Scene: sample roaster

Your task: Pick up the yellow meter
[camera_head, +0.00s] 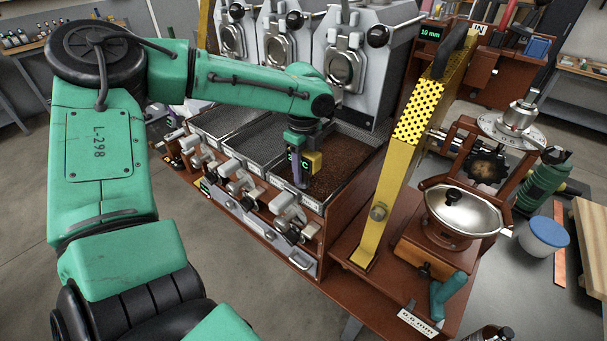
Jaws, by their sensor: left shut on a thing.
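The yellow meter (313,163) is a small yellow block with a dark front. Green characters, seemingly ending in "C", show on that front. It is at the centre of the head view, over the right-hand cooling tray of the roaster. My left gripper (302,155) points down from the end of my green left arm and is shut on the meter. The gripper hides part of the meter. I cannot tell whether the meter hangs clear of the tray or touches its edge. My right gripper is not in view.
A tall yellow bar (395,175) slants up close on the right. Beyond it are a metal bowl (463,210) and a blue-lidded tub (544,236).

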